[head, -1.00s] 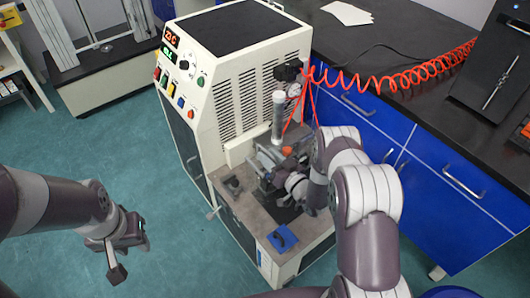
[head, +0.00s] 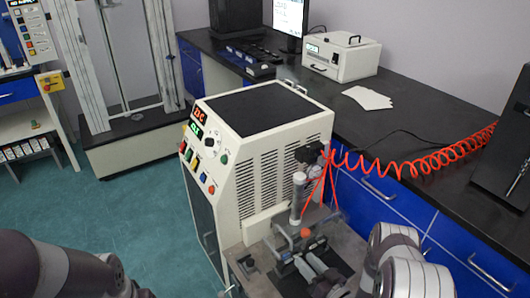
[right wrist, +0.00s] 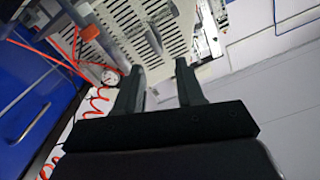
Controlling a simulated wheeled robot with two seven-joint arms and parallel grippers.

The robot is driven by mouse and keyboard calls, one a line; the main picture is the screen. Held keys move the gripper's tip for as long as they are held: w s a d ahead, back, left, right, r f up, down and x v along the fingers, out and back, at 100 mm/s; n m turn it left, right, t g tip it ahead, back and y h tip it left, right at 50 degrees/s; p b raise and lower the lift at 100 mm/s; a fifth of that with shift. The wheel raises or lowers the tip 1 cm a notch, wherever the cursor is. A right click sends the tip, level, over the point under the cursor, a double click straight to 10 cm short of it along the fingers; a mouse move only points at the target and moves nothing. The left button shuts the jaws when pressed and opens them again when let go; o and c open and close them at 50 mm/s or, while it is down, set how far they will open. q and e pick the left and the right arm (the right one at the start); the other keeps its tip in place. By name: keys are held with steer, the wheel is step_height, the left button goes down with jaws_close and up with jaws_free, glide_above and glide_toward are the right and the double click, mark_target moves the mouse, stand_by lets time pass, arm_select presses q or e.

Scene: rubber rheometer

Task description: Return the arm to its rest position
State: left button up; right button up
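My right arm (head: 395,262) comes in at the lower right of the head view, with its hand low over the front work surface of the rheometer (head: 262,165). In the right wrist view my right gripper (right wrist: 160,70) has its two dark fingers apart, with nothing between them. The machine's slotted cream side shows beyond the fingertips. My left arm (head: 60,272) is at the lower left of the head view, and its gripper is below the picture edge.
A clear vertical cylinder (head: 299,196) and a coiled red hose (head: 430,165) are close to my right arm. The black bench (head: 400,125) with blue drawers (head: 380,195) runs along the right. Open green floor (head: 120,220) lies left of the machine.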

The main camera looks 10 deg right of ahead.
steer(key=s+d+f+g+h, duration=0.5)
steer(key=s+f+g, duration=0.1)
steer(key=f+g, duration=0.4)
steer(key=s+r+m+g+h, duration=0.1)
steer(key=s+r+g+h, duration=0.1)
steer(key=s+r+g, duration=0.6)
steer(key=s+a+r, duration=0.3)
steer(key=r, duration=0.4)
steer(key=s+a+r, duration=0.2)
steer(key=a+r, duration=0.1)
steer(key=r, duration=0.4)
step_height(320, 180, up, 17)
steer(key=w+a+t+p, duration=0.2)
steer(key=p, duration=1.1)
steer(key=shift+a+t, duration=0.25)
steer(key=shift+t, duration=0.15)
